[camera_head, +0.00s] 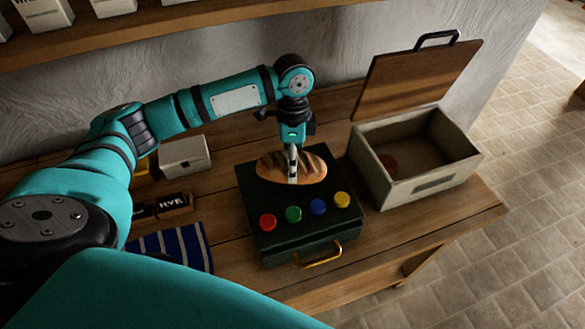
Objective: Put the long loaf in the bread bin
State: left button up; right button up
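The long loaf (313,167), brown with dark slashes, lies on top of a dark green box (255,190). My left gripper (292,170) points down at the middle of the loaf. Its fingers overlap the loaf in the picture; I cannot tell if they are shut on it. The bread bin (423,186), a cream box with a grey front plate, stands to the right. Its wooden lid (415,80) is raised and leans back. A small reddish-brown thing (388,164) shows inside at the left. My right gripper is out of view.
The green box has red, green, blue and yellow knobs and a brass handle (318,258). On the left are a white box (184,157), a RYE sign (172,203) and a striped blue cloth (175,248). A shelf (180,22) runs above. The table (350,262) ends right of the bin.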

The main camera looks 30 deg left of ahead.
pick_arm(q)
notch_tip(320, 180, up, 7)
jog(key=shift+r+b, duration=0.1)
jog(key=shift+b, duration=0.5)
jog(key=n, duration=0.1)
jog(key=s+d+n, duration=0.1)
jog(key=n, duration=0.1)
jog(key=shift+s+d+r+t+b, duration=0.1)
jog(key=shift+t+b, duration=0.2)
jog(key=shift+b, duration=0.05)
jog(key=s+d+f+n, duration=0.1)
jog(key=s+n, duration=0.2)
jog(key=s+d+f+n+b, duration=0.1)
jog(key=s+n, duration=0.1)
jog(key=n, duration=0.1)
jog(key=s+d+f+n+t+h, duration=0.1)
jog(key=s+f+n, duration=0.1)
jog(key=s+n, duration=0.1)
jog(key=shift+s+d+b, duration=0.35)
jog(key=shift+b, duration=0.05)
